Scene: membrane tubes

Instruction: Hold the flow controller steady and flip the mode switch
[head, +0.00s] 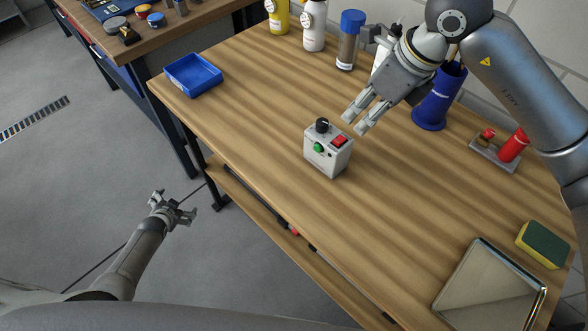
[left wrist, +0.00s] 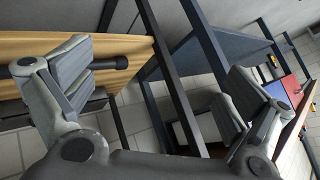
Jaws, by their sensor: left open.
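The flow controller (head: 327,158) is a small light-grey box standing on the wooden table near its front-left edge. Which one is the mode switch is not labelled legibly. My right gripper (head: 354,123) is open and empty, just behind and to the right of the box, its fingers pointing down toward it without touching. My left gripper (head: 173,207) is open and empty, off the table's front-left side over the floor; its spread fingers show in the left wrist view (left wrist: 158,90).
A blue tray (head: 192,85) lies at the table's left corner. A blue-capped bottle (head: 348,50) and a dark blue cylinder (head: 437,100) stand behind my right gripper. A red part on a small stand (head: 494,157), a sponge (head: 543,243) and a metal tray (head: 446,303) are at the right.

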